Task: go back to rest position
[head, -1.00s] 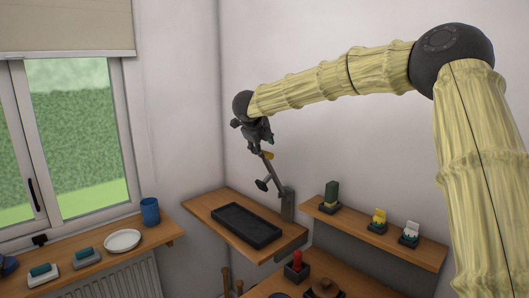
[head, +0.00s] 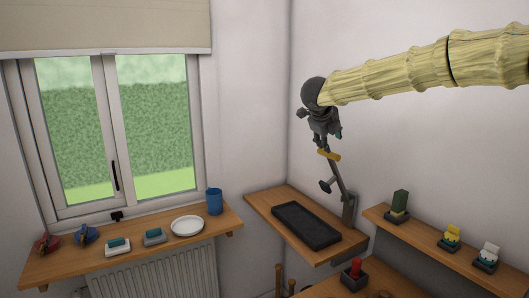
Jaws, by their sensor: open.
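My gripper (head: 326,142) hangs from the dark wrist at the end of my pale yellow arm, in the upper right of the head view. It points down and is open, with nothing seen in it. Just below its fingers is the yellow crossbar (head: 329,155) of a grey metal lever (head: 340,181). The lever stands tilted on a bracket at the right end of a wooden shelf. I cannot tell whether the fingers touch the crossbar. The finger details are small and dark.
A black tray (head: 306,226) lies on the shelf (head: 262,203) below. The windowsill (head: 70,262) holds a blue mug (head: 214,202), a white plate (head: 187,226), brushes and clamp-like items. A right shelf (head: 425,233) carries several small holders. The air left of my gripper is clear.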

